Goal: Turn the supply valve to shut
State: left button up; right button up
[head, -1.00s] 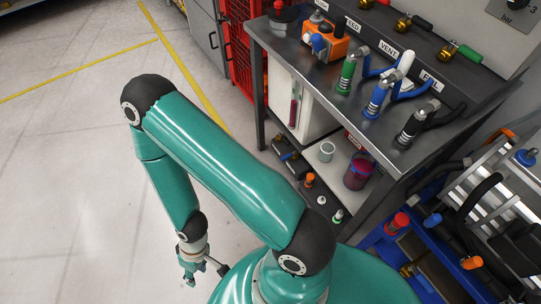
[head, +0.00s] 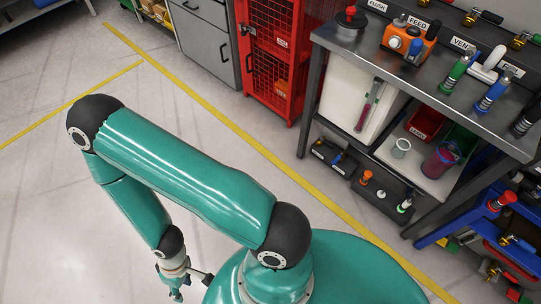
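Brass valves sit along the panel at the back of the bench, at the upper right. One has a dark handle (head: 488,16), one has a green handle (head: 530,39) cut by the right edge, and another is cut by the top edge. No label reading "supply" is legible, so I cannot tell which is the supply valve. My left gripper is not in view.
A red mesh cabinet (head: 277,60) and grey cabinet (head: 205,38) stand behind. A blue rack (head: 455,228) is at the lower right. The floor (head: 50,200) at left is clear.

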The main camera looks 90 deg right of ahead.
aim_at(339, 157)
jog(key=u, duration=0.25)
jog(key=i, duration=0.7)
jog(key=z, duration=2.4)
jog(key=i, duration=0.3)
jog(key=z, duration=1.85)
jog(key=k, duration=0.4)
jog(key=z, duration=0.5)
jog(key=i, duration=1.4)
jog(key=u, duration=0.45)
